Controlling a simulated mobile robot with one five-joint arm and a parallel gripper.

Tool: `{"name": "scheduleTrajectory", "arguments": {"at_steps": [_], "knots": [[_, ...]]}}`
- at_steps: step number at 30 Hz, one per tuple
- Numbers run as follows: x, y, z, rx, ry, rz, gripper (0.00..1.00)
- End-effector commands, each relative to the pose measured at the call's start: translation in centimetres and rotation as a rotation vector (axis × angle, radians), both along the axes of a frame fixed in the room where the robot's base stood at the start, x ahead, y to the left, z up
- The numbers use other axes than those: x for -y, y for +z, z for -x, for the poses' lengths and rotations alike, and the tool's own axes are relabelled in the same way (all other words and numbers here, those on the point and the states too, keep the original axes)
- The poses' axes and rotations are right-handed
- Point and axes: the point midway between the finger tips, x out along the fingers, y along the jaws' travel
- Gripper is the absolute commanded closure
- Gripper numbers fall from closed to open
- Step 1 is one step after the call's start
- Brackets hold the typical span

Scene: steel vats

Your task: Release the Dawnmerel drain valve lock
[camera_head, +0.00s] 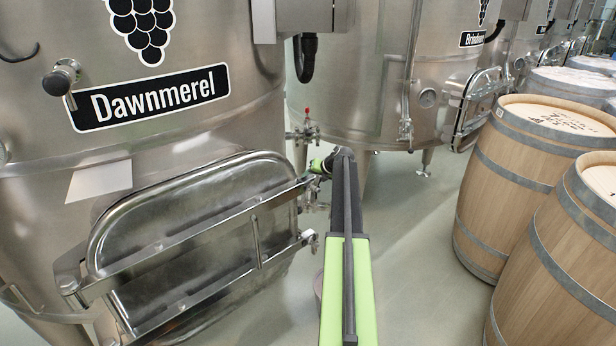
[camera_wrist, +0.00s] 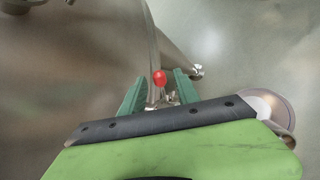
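The Dawnmerel vat (camera_head: 30,125) is the steel tank at the left, with its name on a black label (camera_head: 150,97). A small valve fitting with a red tip (camera_head: 307,113) shows just past the vat's right edge in the head view. My gripper (camera_head: 318,166) is just below it, partly hidden by my arm. In the wrist view a red knob (camera_wrist: 159,77) shows between the two green fingers of my gripper (camera_wrist: 160,88). The fingers are apart, with gaps on both sides of the knob. I cannot tell its depth or whether anything touches.
The vat's oval door (camera_head: 190,215) with its metal bars sticks out left of my arm. A second vat (camera_head: 345,85) stands behind. Wooden barrels (camera_head: 510,165) line the right side. The floor (camera_head: 415,235) between my arm and the barrels is clear.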

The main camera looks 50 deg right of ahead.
Motion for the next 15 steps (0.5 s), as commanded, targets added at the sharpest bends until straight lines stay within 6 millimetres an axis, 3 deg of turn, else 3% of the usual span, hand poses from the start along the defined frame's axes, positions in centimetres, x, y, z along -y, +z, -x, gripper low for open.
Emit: {"name": "scheduleTrajectory", "arguments": {"at_steps": [1, 6, 15], "knots": [[-0.3, 2.2, 1.3, 0.0, -0.002, 0.0, 0.62], [-0.7, 5.6, 4.9, -0.001, -0.002, 0.0, 0.62], [-1.1, 9.4, 9.4, -0.001, -0.001, 0.0, 0.62]]}}
